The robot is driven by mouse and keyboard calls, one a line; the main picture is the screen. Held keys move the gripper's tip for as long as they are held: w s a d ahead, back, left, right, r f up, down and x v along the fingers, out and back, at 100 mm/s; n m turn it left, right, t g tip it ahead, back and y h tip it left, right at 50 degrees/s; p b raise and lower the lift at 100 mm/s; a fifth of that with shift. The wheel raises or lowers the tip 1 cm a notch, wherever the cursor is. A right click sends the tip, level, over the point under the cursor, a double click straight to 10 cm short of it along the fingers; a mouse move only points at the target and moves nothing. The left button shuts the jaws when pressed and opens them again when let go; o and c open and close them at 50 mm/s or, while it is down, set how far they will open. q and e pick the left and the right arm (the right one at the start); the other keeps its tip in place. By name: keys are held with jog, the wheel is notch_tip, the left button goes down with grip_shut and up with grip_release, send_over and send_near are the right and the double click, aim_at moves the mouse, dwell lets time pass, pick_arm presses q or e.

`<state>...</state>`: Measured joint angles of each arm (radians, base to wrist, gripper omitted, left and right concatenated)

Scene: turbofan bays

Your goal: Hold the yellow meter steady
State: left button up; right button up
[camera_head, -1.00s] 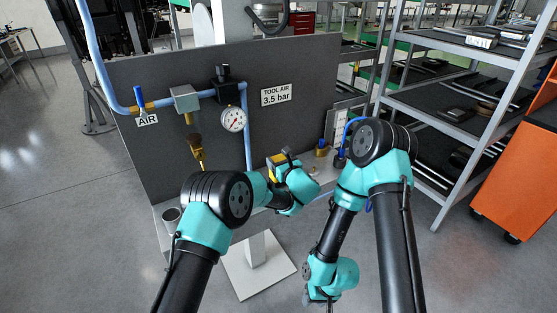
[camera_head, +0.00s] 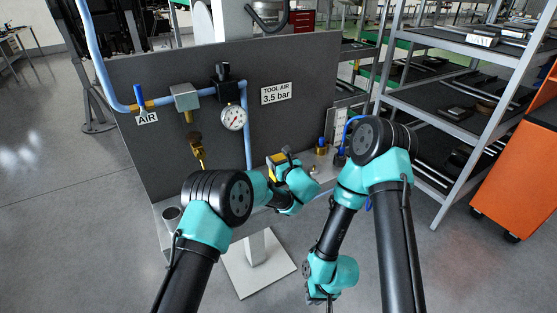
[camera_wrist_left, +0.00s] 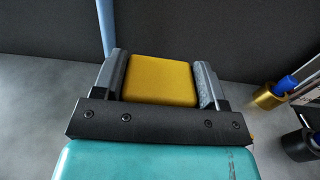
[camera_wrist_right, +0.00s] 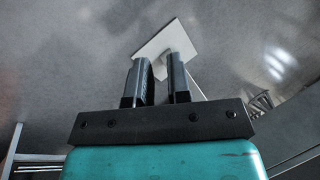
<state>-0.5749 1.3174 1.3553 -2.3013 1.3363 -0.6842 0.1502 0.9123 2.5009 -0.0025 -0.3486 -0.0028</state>
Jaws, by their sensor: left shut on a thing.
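The yellow meter (camera_head: 274,162) is in front of the grey panel, right of the blue pipe's lower run. My left gripper (camera_head: 283,160) is shut on it. In the left wrist view the meter's yellow face (camera_wrist_left: 162,80) fills the gap between the two grey fingers. The rest of the meter is hidden by the gripper. My right gripper (camera_wrist_right: 160,85) points down toward the floor, well away from the meter. Its fingers are apart with nothing between them. In the head view it is low, near the bottom edge.
The panel (camera_head: 290,130) carries a blue pipe (camera_head: 247,130), a round gauge (camera_head: 233,118) and a "TOOL AIR 3.5 bar" label (camera_head: 276,94). A brass cup (camera_head: 321,150) stands to the meter's right. A shelf rack (camera_head: 450,120) and an orange cabinet (camera_head: 522,165) stand at the right.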

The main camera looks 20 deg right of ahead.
grip_shut()
dwell(1.3)
